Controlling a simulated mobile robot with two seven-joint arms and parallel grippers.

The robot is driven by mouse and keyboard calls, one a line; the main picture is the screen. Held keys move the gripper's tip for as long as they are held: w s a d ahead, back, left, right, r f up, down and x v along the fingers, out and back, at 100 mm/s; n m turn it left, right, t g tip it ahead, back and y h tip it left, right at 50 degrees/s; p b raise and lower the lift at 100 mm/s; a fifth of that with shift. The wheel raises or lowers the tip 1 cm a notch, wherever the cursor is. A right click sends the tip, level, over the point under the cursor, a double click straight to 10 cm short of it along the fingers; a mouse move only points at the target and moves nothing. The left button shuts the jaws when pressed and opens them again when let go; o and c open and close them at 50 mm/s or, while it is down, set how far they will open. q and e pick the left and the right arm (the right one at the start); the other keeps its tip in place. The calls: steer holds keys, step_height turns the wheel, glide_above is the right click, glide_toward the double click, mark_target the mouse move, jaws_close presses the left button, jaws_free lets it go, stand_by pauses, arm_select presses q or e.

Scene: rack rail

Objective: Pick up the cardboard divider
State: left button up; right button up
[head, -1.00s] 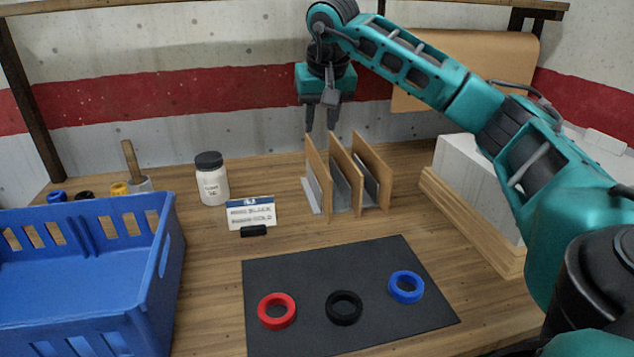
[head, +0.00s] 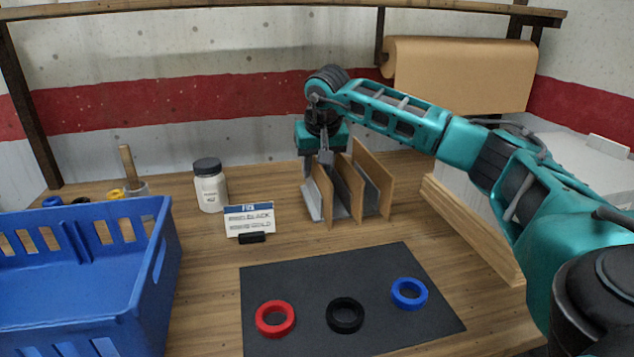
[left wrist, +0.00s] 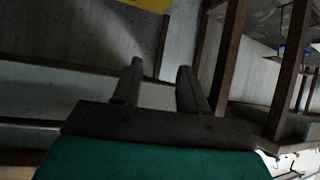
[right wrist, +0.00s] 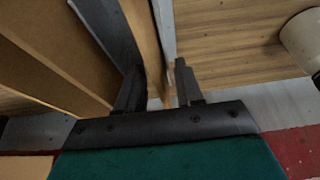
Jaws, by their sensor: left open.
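Three upright cardboard dividers stand in a row beside grey metal plates: the left one (head: 322,200), the middle one (head: 351,192) and the right one (head: 372,178). My right gripper (head: 322,158) is lowered at the top of the left divider. In the right wrist view the right gripper (right wrist: 158,85) is open, with the left divider's panel (right wrist: 148,45) between its fingers and a gap showing on the right finger's side. Its fingertips are partly hidden in the head view. My left gripper (left wrist: 155,85) is open and empty in the left wrist view, outside the head view.
A blue crate (head: 150,265) stands at the left. A white jar (head: 210,188) and a label sign (head: 250,220) stand left of the dividers. A dark mat (head: 290,276) holds red (head: 275,319), black (head: 345,315) and blue (head: 409,294) rings. Wooden boards (head: 470,225) lie at the right.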

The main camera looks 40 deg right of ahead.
arm_select(q)
steer(key=shift+s+f, duration=0.25)
arm_select(e)
jaws_close()
steer(key=shift+r, duration=0.1)
steer(key=shift+r, duration=0.55)
arm_select(q)
steer(key=shift+s+a+r+y+p, duration=0.25)
steer(key=shift+a+r+p, duration=0.25)
steer(key=shift+p, duration=0.7)
steer(key=shift+s+a+r+y+p, duration=0.2)
steer(key=shift+a+r+p, duration=0.25)
steer(key=shift+p, duration=0.75)
arm_select(e)
step_height(320, 180, up, 19)
arm_select(q)
steer(key=shift+r, duration=0.1)
arm_select(e)
steer(key=shift+f, duration=0.1)
